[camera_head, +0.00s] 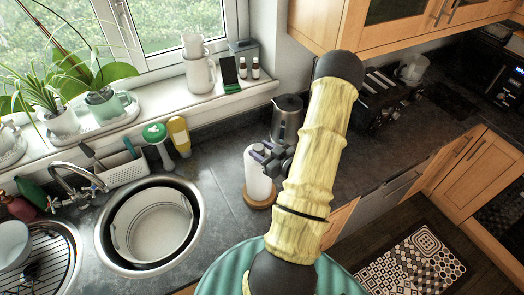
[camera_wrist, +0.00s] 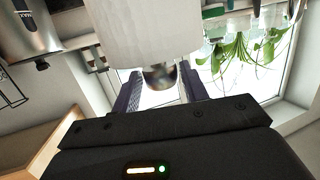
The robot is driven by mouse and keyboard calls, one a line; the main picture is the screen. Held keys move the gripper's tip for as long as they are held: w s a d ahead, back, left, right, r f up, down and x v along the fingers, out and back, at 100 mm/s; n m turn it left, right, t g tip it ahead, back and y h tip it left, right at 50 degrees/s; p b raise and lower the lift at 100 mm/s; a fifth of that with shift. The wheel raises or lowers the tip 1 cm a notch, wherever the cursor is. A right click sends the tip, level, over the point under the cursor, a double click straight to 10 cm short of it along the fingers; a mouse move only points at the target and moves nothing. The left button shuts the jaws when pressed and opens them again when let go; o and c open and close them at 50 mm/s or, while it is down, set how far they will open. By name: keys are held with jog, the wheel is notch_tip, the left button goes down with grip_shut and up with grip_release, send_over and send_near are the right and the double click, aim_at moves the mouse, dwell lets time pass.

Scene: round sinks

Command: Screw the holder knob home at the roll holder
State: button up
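The roll holder shows in the head view as a white paper roll (camera_head: 257,180) upright on a round wooden base (camera_head: 260,201). My gripper (camera_head: 270,157) is at the top of the roll, reached over by my yellow-sleeved arm. In the wrist view the white roll (camera_wrist: 145,28) appears upside down, with the shiny round holder knob (camera_wrist: 160,76) at its end. The knob is hidden in the head view. Its thread and seating are hidden.
A metal kettle (camera_head: 287,118) stands close behind the roll, with a black toaster (camera_head: 376,98) to its right. A round sink with a white basin (camera_head: 153,222) is at left. Some worktop between sink and roll is clear.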

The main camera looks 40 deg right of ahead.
jog(key=v, duration=0.7)
dwell(0.5)
jog(key=shift+s, duration=0.1)
dwell(0.4)
